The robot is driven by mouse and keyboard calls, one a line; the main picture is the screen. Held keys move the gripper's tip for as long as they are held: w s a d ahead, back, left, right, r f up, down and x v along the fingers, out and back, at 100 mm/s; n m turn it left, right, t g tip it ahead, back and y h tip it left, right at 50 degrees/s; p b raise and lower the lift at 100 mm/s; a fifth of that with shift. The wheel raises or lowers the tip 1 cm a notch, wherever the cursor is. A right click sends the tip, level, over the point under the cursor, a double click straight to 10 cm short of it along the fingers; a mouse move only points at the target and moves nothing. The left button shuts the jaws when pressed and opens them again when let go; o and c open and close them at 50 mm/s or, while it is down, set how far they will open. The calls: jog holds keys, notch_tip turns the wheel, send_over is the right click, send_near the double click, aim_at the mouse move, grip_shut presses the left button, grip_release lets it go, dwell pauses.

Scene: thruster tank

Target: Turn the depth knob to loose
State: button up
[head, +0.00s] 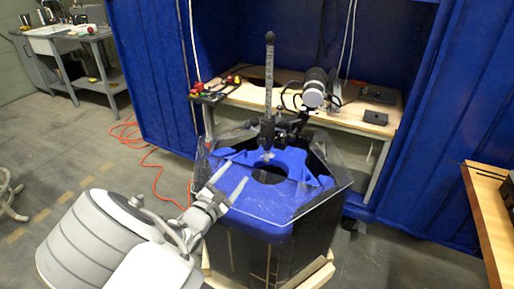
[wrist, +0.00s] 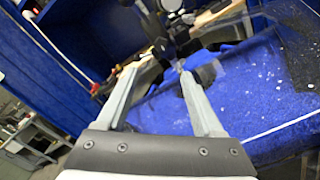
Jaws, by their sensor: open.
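A wooden bench (head: 245,95) behind the tank carries red-handled items (head: 231,80), a black box (head: 375,118) and a white-and-black cylinder (head: 315,88). Blue curtains close the back. An orange cable (head: 158,172) lies on the left floor. A wooden table edge (head: 485,205) stands at right.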

aim_at(260, 144)
jog(key=b+x, duration=0.2)
jog(key=x, duration=1.4)
jog(key=shift+w+d+b, duration=0.25)
jog(key=shift+b, duration=0.1)
jog(key=shift+c, duration=0.2)
grip_shut()
